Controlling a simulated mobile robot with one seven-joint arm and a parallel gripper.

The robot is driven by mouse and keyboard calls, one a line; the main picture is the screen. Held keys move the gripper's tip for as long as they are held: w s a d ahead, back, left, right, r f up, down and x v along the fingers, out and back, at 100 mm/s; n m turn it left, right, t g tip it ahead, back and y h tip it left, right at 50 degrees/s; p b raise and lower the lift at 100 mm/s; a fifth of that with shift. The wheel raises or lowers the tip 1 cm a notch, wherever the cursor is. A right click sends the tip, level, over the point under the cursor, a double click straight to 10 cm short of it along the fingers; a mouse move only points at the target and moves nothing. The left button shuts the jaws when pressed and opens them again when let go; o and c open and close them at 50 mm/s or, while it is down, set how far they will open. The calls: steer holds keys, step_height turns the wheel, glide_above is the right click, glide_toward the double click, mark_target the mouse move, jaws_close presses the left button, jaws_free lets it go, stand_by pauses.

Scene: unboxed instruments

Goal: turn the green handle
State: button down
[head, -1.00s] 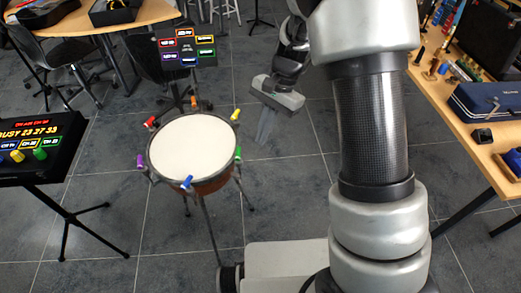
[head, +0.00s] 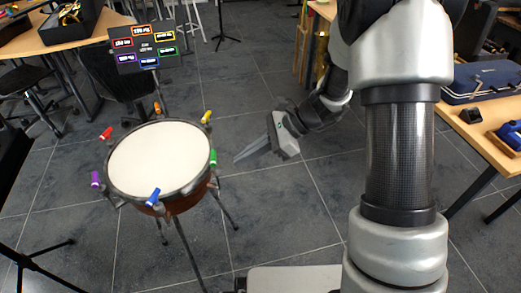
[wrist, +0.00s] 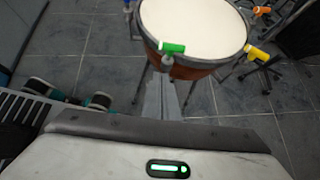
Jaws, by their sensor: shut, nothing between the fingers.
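The green handle (head: 213,157) is a small T-shaped grip on the right side of the drum's (head: 160,158) rim. In the wrist view the green handle (wrist: 172,47) stands at the near edge of the drum, just beyond my fingertips. My gripper (head: 236,162) is shut and empty, pointing left toward the drum a little to the right of the green handle. In the wrist view my gripper's fingers (wrist: 162,78) show shut, close below the handle. I see a gap between them in the head view.
Other handles ring the rim: yellow (head: 206,117), orange (head: 157,107), red (head: 105,134), purple (head: 95,179) and blue (head: 153,197). A stand with a labelled display (head: 145,48) is behind the drum. A table with a blue case (head: 482,82) is at right.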

mark_target(214, 161)
steer(key=shift+s+a+r, duration=0.1)
steer(key=shift+a+r, duration=0.05)
steer(key=shift+a, duration=0.9)
steer(key=shift+s+a+r, duration=0.1)
steer(key=shift+a+r, duration=0.05)
steer(key=shift+a, duration=0.85)
steer(key=shift+s+a+r+m+t, duration=0.1)
steer(key=shift+s+a+m+t, duration=0.55)
steer(key=shift+a+m, duration=0.1)
steer(key=shift+w, duration=0.1)
